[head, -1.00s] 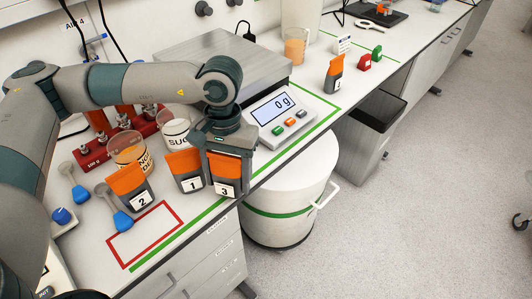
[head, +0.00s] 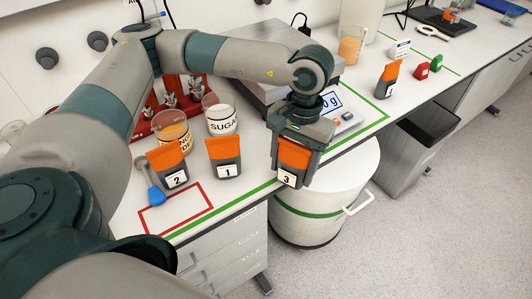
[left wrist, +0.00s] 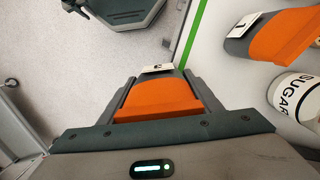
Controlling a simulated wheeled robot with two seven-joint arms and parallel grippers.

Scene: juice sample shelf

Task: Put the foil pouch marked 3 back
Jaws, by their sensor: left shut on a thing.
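The orange-and-grey foil pouch marked 3 (head: 293,152) is in my left gripper (head: 298,166), which is shut on it. It hangs upright with its label facing out, by the bench's front edge. In the left wrist view the pouch (left wrist: 160,98) sits between the fingers, with floor showing to its left. The pouch marked 1 (head: 223,150) and the pouch marked 2 (head: 167,160) stand to its left on the bench. Another similar pouch (head: 387,75) stands farther right; its mark is too small to read. My right gripper is not in view.
A red outlined rectangle (head: 176,222) lies empty at the front left. The sugar beaker (head: 221,121) and an orange-filled beaker (head: 172,133) stand behind the pouches. The scale (head: 345,118) is behind my gripper. A white drum (head: 335,185) stands below the bench edge.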

